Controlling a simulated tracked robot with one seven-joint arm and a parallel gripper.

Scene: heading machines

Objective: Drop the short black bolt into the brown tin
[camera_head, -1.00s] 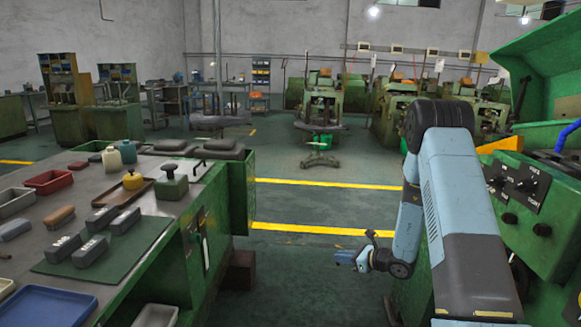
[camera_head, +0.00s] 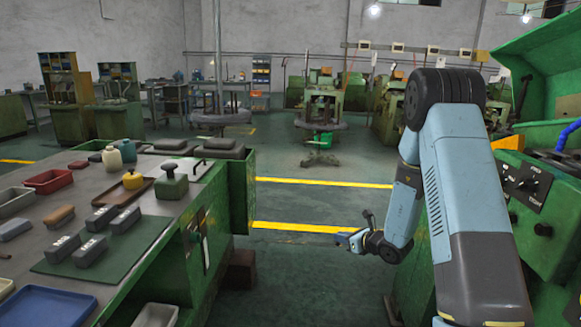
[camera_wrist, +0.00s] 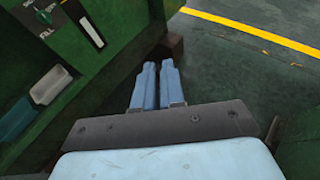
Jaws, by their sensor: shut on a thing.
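My gripper (camera_head: 340,240) hangs over the open floor between the green workbench and the green machine at right, clear of both. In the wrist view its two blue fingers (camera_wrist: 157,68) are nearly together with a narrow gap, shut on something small. The short black bolt itself cannot be made out there; the fingers hide what they hold. A shallow brown tray (camera_head: 108,197) with a yellow pot on it lies on the bench at left; I cannot tell if it is the brown tin. No other brown tin can be made out.
The workbench (camera_head: 140,215) holds a red bin (camera_head: 48,181), a blue tray (camera_head: 48,308), a green mat (camera_head: 65,268) with dark blocks, and several bottles and pads. A green machine (camera_head: 545,215) stands close at right. The floor between them is clear, with yellow lines.

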